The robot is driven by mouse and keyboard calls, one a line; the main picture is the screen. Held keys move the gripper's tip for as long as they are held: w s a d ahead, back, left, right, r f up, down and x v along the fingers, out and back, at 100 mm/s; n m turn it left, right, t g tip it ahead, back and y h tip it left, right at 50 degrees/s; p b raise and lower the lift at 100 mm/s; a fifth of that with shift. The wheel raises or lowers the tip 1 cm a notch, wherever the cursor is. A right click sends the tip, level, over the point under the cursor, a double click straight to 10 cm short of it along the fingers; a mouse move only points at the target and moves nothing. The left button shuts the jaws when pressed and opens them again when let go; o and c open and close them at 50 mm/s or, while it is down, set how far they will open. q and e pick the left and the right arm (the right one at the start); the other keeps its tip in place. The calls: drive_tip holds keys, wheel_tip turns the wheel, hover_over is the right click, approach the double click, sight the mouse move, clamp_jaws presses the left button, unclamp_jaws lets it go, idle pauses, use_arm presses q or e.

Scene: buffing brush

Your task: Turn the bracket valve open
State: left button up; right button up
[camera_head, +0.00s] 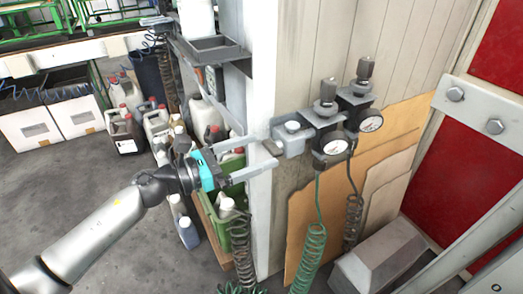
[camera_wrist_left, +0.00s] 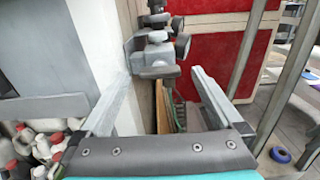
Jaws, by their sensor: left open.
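The bracket valve (camera_head: 291,137) is a grey block with a round knob on top, fixed to the edge of the white post. A short brownish-grey lever (camera_head: 271,148) sticks out from it toward my left gripper (camera_head: 266,150). The gripper is open, with one finger on each side of the lever's end; I cannot tell whether either touches it. In the left wrist view the lever (camera_wrist_left: 158,72) sits between the two spread fingertips (camera_wrist_left: 160,75), with the valve body (camera_wrist_left: 150,52) behind it. My right gripper is not in view.
A green coiled hose (camera_head: 312,245) and a dark one (camera_head: 353,215) hang below. The white post (camera_head: 262,60) stands close by the gripper. Bottles and a green crate (camera_head: 238,230) are below.

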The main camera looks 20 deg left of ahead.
use_arm(q)
drive_tip(key=shift+x, duration=0.95)
drive_tip(key=c, duration=1.3)
